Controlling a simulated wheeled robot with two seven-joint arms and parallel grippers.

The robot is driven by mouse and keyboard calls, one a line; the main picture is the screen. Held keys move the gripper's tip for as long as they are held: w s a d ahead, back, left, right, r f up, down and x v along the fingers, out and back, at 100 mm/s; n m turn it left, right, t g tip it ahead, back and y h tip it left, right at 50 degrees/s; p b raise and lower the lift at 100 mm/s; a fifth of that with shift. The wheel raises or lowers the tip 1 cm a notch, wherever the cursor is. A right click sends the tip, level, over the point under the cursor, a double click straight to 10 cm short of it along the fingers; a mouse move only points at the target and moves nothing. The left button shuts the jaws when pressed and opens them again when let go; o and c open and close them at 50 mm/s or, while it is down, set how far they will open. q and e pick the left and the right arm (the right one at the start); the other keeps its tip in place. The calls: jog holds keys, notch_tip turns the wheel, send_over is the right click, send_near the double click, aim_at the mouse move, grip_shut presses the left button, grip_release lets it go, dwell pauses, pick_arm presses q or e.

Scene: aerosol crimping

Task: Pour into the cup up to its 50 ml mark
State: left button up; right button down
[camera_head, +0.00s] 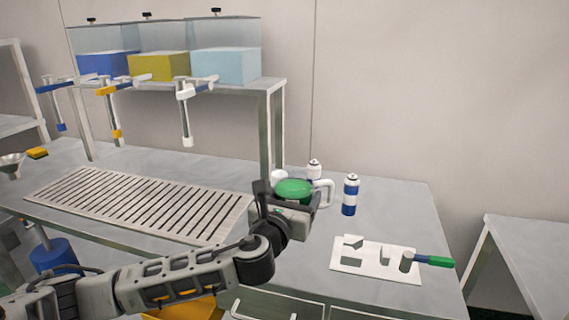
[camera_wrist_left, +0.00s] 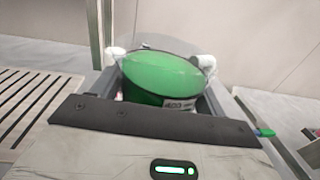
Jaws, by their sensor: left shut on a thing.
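A clear jug (camera_head: 294,189) with green liquid and a white handle (camera_head: 326,192) is held above the right part of the bench. My left gripper (camera_head: 286,203) is shut on it, and the jug looks roughly upright. No separate cup with a 50 ml mark can be made out. My right gripper is not in view.
A white plate with cut-outs (camera_head: 348,268) and a green-and-blue handled tool (camera_head: 434,261) lie at front right. A slotted grate (camera_head: 140,205) is left. Three tanks (camera_head: 225,65) with taps stand on a shelf behind.

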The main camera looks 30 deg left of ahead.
aim_at(290, 187)
pick_arm(q)
jog(key=shift+n+y, duration=0.3)
jog(key=shift+y, duration=0.2)
jog(key=w+a+r, duration=0.2)
jog(key=r, duration=0.1)
jog(key=shift+a+r, duration=0.15)
jog(key=shift+a, duration=0.2)
jog(key=shift+w+a+r, duration=0.1)
jog(key=shift+w+a, duration=0.05)
jog(key=shift+a, duration=0.2)
jog(key=shift+f, duration=1.15)
notch_tip(290, 187, down, 3)
jog(key=b, duration=0.3)
jog(key=shift+d+n+b, duration=0.15)
jog(key=shift+n+b, duration=0.15)
jog(key=n+b, duration=0.1)
jog(key=r+n+b, duration=0.1)
jog(key=b, duration=0.1)
jog(key=shift+w+d+n, duration=0.1)
jog(key=shift+d+n, duration=0.3)
jog(key=shift+r+n, duration=0.25)
jog(key=shift+n, duration=0.05)
jog(key=shift+r, duration=0.2)
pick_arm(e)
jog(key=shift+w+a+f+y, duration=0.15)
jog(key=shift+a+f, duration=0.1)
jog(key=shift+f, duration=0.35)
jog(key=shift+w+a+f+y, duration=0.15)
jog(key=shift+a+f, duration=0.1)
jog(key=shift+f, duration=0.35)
